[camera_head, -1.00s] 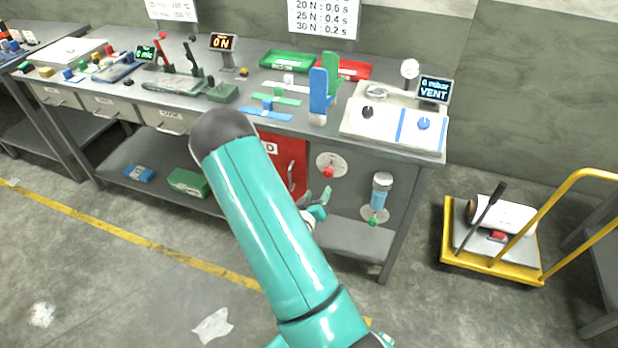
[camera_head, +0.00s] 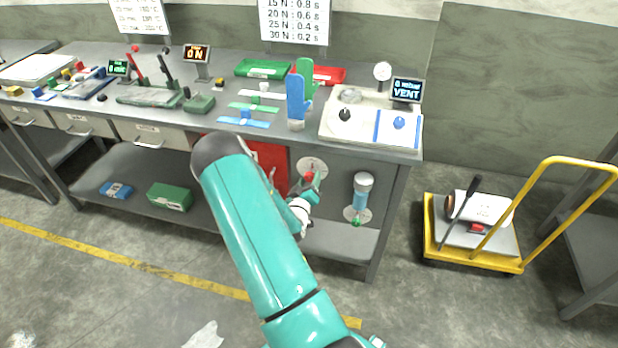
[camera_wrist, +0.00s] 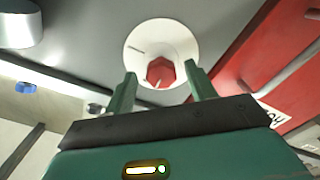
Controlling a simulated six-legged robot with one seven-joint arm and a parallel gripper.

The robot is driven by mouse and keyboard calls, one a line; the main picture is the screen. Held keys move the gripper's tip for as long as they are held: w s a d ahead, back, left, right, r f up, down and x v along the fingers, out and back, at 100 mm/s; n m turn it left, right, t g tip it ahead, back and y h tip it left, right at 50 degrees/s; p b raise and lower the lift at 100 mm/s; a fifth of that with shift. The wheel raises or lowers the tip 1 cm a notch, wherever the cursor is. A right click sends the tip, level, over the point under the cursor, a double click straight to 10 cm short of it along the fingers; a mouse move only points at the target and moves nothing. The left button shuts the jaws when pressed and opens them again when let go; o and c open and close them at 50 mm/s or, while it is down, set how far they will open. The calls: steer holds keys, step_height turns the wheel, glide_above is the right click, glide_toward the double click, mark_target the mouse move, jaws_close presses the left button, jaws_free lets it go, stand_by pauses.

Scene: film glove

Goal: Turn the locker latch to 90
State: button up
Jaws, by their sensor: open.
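The latch knob (camera_wrist: 160,72) is red and sits at the middle of a white round dial (camera_wrist: 142,38) in the wrist view. The dial also shows in the head view (camera_head: 311,163), on the bench front right of the red locker door (camera_head: 268,160). My gripper (camera_wrist: 160,84) is open, with one green finger on each side of the knob in the picture. I cannot tell whether either finger touches it. In the head view my gripper (camera_head: 311,190) is at the knob and partly covers it. My arm hides part of the door.
The door's long handle (camera_wrist: 290,68) shows at right in the wrist view. A blue-and-white cylinder (camera_head: 363,190) hangs right of the dial above a green knob. The bench top (camera_head: 225,90) carries several fixtures. A yellow trolley (camera_head: 474,262) stands at right; floor lies between.

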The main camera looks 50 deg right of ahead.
steer(key=shift+x, duration=1.1)
steer(key=shift+c, duration=0.2)
steer(key=c, duration=0.9)
